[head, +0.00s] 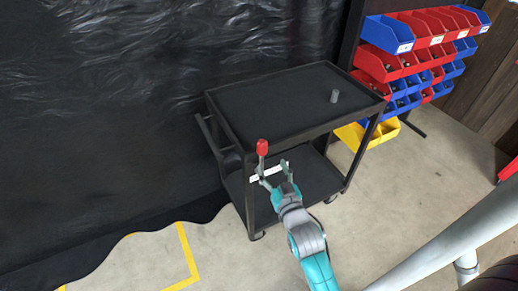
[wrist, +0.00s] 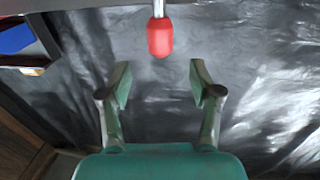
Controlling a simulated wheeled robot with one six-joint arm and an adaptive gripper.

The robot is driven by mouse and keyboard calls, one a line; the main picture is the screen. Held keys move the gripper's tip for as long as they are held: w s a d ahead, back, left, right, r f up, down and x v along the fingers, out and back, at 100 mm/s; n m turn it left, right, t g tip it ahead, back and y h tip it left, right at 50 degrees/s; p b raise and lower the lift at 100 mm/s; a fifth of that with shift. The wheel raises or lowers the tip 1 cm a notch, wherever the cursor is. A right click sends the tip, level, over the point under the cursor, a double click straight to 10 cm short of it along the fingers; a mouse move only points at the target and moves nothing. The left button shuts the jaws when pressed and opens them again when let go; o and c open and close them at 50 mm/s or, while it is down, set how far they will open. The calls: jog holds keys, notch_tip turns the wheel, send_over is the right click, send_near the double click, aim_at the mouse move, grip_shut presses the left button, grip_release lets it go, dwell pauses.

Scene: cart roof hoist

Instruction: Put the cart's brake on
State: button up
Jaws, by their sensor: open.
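The black two-shelf cart (head: 270,100) stands on its casters beside the dark sheeting. A brake lever with a red knob (head: 262,147) sticks up at the cart's near left corner. In the wrist view the red knob (wrist: 160,38) hangs from a metal rod at top centre, in line with the gap between the fingers. My gripper (head: 273,173) is open and empty, just below and to the right of the knob in the head view. In the wrist view my gripper (wrist: 160,85) has its fingers spread, and neither appears to touch the knob. The lever's base is partly hidden by my gripper.
A grey cylinder (head: 334,96) stands on the cart's top shelf. A rack of red and blue bins (head: 400,60) is behind right, with yellow bins (head: 384,133) low down. Dark sheeting (head: 120,110) hangs at left. Yellow floor tape (head: 188,250) lies front left.

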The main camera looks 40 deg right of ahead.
aim_at(264, 151)
jog(key=x, duration=1)
jog(key=shift+f, duration=0.1)
grip_shut()
